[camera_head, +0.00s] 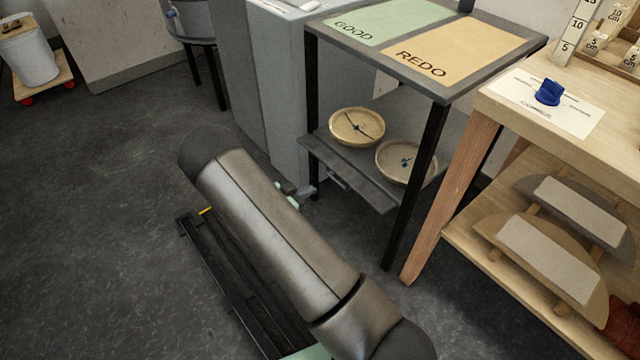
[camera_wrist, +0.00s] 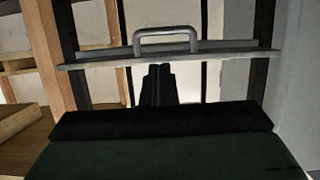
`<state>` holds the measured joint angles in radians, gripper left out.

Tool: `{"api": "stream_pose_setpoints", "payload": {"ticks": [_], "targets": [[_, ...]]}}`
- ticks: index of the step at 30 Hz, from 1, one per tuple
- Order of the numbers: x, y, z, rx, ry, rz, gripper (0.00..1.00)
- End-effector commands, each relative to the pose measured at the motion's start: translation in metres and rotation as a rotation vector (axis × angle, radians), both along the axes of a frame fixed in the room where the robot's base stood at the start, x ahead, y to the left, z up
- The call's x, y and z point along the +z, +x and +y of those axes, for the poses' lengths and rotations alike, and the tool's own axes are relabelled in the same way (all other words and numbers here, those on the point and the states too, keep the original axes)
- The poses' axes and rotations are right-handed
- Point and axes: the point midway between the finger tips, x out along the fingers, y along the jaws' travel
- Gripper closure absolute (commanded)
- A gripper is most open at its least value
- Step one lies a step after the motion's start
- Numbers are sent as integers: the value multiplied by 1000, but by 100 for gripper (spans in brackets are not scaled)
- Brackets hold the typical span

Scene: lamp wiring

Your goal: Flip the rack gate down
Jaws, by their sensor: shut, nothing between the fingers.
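The rack (camera_head: 436,135) is a dark-legged metal stand with a GOOD and REDO top and a lower shelf. Its gate (camera_head: 352,186) is a grey panel along the front edge of that shelf, with a small handle (camera_head: 339,180). In the wrist view the gate (camera_wrist: 100,60) shows nearly edge-on as a thin grey bar, with the bent handle (camera_wrist: 167,34) on it. My gripper (camera_wrist: 158,70) has its dark fingers together and empty, pointing at the gate just by the handle. Contact cannot be told. In the head view my arm hides most of the gripper.
Two round dishes (camera_head: 357,127) (camera_head: 404,162) stand on the rack's lower shelf. A grey cabinet (camera_head: 262,95) stands close on the left. A wooden table (camera_head: 433,215) stands close on the right, with half-round boards on its lower shelf. Floor at the left is open.

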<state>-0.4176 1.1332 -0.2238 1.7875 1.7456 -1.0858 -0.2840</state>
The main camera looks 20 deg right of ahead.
Motion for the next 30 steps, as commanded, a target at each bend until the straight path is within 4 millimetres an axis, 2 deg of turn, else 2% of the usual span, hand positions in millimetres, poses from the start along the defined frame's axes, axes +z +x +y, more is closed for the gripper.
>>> {"api": "stream_pose_setpoints", "payload": {"ticks": [16,21,30], "targets": [[-27,21,-78,-5,-2,-2,100],[-29,25,-89,-4,-1,-3,100],[-29,25,-90,-3,0,-2,100]]}}
